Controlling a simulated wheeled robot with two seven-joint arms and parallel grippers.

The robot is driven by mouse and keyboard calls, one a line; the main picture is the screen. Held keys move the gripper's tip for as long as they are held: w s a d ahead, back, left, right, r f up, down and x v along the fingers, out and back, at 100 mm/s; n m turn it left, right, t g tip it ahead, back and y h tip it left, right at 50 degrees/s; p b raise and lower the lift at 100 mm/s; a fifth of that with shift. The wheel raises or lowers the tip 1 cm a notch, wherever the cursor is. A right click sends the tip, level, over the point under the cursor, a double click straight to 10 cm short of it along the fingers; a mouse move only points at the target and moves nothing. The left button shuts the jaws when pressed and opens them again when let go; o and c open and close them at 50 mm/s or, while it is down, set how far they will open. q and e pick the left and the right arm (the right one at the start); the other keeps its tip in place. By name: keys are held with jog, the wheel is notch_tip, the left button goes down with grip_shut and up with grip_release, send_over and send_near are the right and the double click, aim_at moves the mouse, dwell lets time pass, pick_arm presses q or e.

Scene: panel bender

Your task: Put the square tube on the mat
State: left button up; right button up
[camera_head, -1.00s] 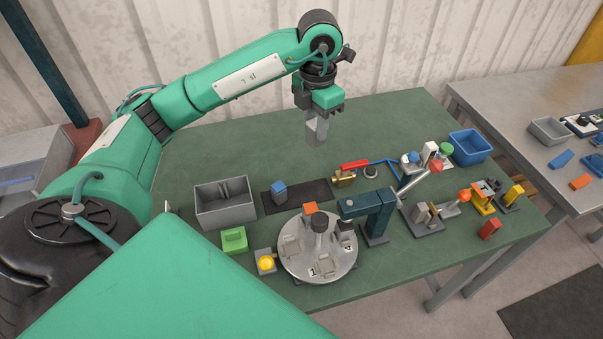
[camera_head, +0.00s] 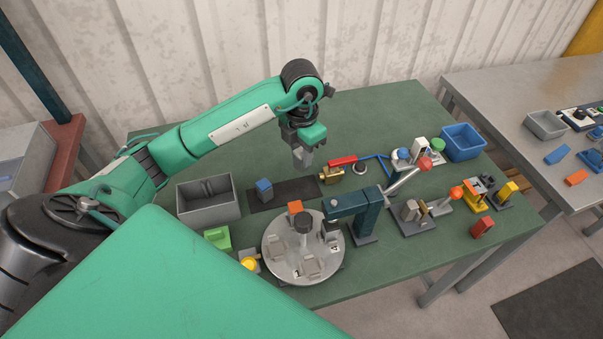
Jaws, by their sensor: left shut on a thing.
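The square tube (camera_head: 302,158) is a short light grey block-like piece held upright below my left gripper (camera_head: 303,147). The left gripper is shut on its upper part and points down. The dark mat (camera_head: 290,196) lies flat on the green table. The tube appears over or just behind the mat's right end; I cannot tell how large the gap below it is. A blue block (camera_head: 264,190) stands on the left part of the mat. My right gripper is not in view.
A grey bin (camera_head: 209,212) stands left of the mat. A brass valve with a red handle (camera_head: 338,167) is close on the right. A round turntable (camera_head: 280,250) and a dark teal press (camera_head: 362,214) stand in front. The table behind the mat is mostly clear.

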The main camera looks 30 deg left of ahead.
pick_arm(q)
notch_tip(320, 180, down, 8)
jog(key=shift+f+p, duration=0.25)
jog(key=shift+p, duration=0.5)
jog(key=shift+f, duration=0.2)
jog(key=o, duration=1)
